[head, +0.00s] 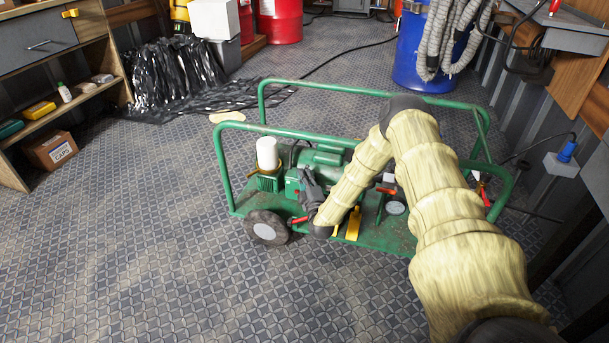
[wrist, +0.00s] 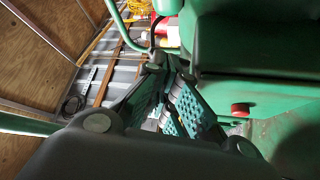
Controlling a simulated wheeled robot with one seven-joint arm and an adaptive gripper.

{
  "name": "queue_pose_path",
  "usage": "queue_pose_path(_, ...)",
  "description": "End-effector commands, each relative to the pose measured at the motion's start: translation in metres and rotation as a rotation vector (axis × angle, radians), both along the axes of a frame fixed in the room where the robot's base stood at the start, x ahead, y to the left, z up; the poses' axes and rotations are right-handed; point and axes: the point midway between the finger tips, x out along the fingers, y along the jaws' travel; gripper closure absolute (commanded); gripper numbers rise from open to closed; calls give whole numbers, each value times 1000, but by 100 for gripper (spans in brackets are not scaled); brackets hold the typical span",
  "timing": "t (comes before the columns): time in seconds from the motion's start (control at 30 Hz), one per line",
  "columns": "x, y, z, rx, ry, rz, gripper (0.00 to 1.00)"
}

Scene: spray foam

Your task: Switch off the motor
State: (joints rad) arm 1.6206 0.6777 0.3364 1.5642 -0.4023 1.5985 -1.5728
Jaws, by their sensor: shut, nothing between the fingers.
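The green motor (head: 320,158) sits on a wheeled cart with a green tube frame (head: 300,133). In the wrist view, the green motor housing (wrist: 250,80) fills the upper right, and a red button (wrist: 241,109) shows on its lower part. My gripper (head: 308,182) is beside the motor's front side, low over the cart. In the wrist view my gripper (wrist: 167,72) is shut and empty, with the red button to the right of its fingertips. I cannot tell whether the fingers touch the housing. My arm hides part of the cart's right side.
A white cylinder (head: 267,153) stands at the cart's left, above a black wheel (head: 267,227). A gauge (head: 396,208) and a yellow part (head: 353,224) are near my arm. A blue barrel (head: 418,65) stands behind. The floor at the front left is clear.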

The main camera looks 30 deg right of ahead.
Motion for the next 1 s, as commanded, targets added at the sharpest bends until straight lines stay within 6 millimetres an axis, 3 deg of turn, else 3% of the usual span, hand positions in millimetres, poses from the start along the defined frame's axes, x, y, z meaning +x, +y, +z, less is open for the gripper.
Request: queue_pose_path(1.0, 5, 5, 9, -118, 135, 3, 100)
